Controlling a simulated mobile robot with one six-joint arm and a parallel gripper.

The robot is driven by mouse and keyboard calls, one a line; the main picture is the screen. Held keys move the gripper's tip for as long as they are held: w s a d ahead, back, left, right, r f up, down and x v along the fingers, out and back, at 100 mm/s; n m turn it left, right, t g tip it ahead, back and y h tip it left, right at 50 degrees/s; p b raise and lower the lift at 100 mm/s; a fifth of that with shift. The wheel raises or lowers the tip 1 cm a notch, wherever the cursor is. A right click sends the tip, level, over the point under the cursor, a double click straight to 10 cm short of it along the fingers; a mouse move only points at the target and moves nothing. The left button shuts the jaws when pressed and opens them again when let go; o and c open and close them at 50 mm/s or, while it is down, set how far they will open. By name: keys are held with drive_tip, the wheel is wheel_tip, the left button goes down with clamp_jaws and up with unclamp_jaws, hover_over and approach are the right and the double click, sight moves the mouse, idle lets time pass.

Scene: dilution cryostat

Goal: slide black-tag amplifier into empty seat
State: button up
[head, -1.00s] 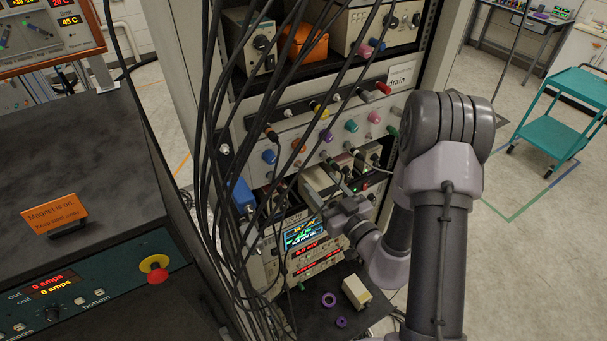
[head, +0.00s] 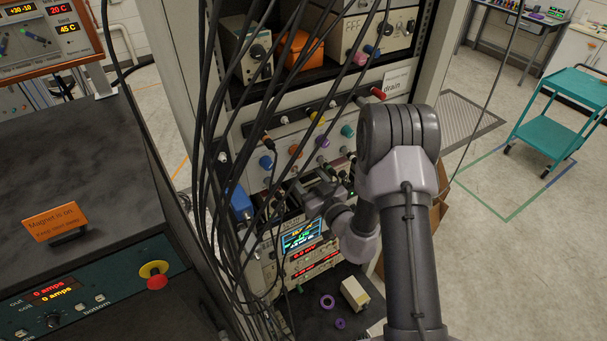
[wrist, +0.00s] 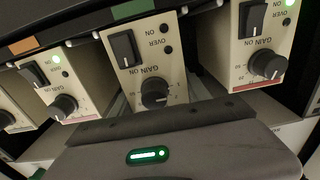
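In the wrist view, a row of cream amplifier modules fills the upper half. The middle amplifier (wrist: 143,70) has dark lamps, a black switch and a gain knob; it stands under a green strip. Its lower end is hidden, and no black tag can be made out on it. The left (wrist: 60,88) and right (wrist: 258,50) neighbours have green lamps lit. My gripper (wrist: 165,118) is directly in front of the middle amplifier, its dark body covering the bottom of the picture. Its fingertips are hidden. In the head view, my gripper (head: 318,203) is at the rack's amplifier row.
Black cables (head: 222,150) hang in front of the rack's left side. A lit instrument (head: 302,237) sits below my gripper. A cream box (head: 354,293) and purple rings (head: 327,302) lie on the lower shelf. Floor is clear at right, before a teal cart (head: 568,112).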

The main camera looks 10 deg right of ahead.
drive_tip(key=o, duration=0.4)
drive_tip(key=shift+r, duration=0.1)
drive_tip(key=b+v, duration=0.2)
drive_tip(key=v, duration=1)
drive_tip(key=shift+s, duration=0.1)
